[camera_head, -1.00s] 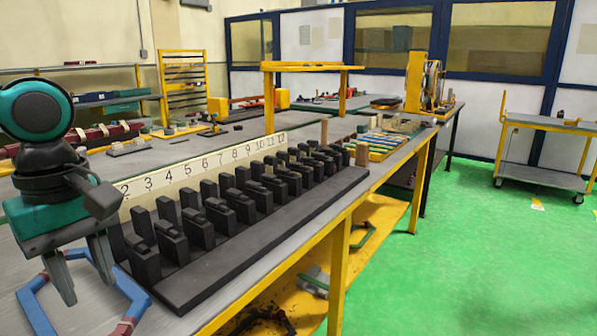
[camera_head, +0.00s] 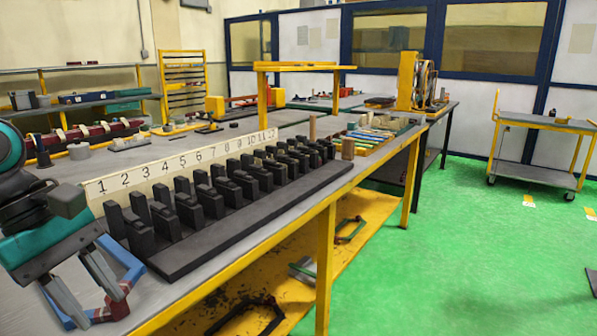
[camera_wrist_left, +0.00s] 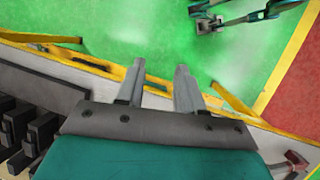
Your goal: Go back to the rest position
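My left gripper (camera_head: 84,284) is at the lower left in the head view, over the near left end of the table. Its two grey fingers are apart with nothing held between them. In the left wrist view the fingers (camera_wrist_left: 158,88) are also spread and empty. A blue and red angular frame (camera_head: 118,308) is at the table's near end, partly hidden behind the fingers. A teal and dark arm part, apparently my right arm (camera_wrist_left: 245,14), shows at the top of the left wrist view; its finger state is unclear.
A black slotted rack (camera_head: 250,213) with upright blocks runs along the table edge, right of my left gripper. A numbered strip (camera_head: 180,168) stands behind it. A yellow lower shelf (camera_head: 290,270) holds parts. Green floor (camera_head: 460,260) is open to the right; a trolley (camera_head: 540,176) stands beyond.

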